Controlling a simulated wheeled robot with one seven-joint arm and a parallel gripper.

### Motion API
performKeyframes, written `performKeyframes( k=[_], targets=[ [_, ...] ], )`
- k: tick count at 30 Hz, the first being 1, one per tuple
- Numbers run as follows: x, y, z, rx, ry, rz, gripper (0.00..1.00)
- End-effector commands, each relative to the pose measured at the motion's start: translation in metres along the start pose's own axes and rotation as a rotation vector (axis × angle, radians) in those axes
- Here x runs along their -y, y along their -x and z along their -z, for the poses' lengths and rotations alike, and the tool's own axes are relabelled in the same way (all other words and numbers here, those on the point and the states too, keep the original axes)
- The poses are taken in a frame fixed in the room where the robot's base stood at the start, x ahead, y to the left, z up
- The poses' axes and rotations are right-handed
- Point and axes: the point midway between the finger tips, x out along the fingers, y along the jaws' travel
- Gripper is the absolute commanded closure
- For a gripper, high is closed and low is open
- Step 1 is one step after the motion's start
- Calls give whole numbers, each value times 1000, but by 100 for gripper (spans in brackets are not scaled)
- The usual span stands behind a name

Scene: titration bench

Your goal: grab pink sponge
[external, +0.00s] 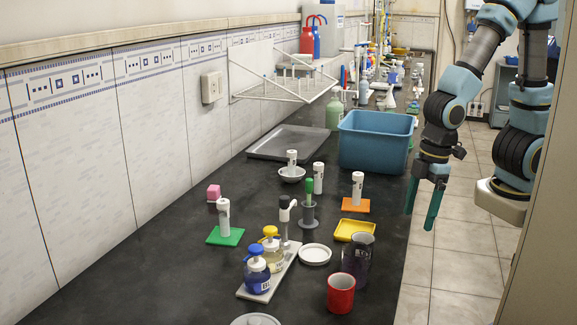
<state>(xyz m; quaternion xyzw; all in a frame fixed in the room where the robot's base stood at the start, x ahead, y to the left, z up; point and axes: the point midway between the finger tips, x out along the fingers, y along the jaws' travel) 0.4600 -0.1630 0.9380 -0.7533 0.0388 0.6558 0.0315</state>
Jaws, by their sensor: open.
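Bottles on a white tray (262,290), a red cup (341,294) and a dark cup (357,260) stand in front. Bench space around the sponge's left is clear.

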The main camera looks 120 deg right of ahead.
Motion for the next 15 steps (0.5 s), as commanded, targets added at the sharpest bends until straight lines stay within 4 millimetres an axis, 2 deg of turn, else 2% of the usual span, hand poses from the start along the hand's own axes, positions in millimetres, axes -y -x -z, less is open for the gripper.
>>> performKeyframes(
  k=[5,15],
  targets=[
    [0,20,5,-8,0,0,18],
    [0,96,15,-9,-1,0,18]
  ],
)
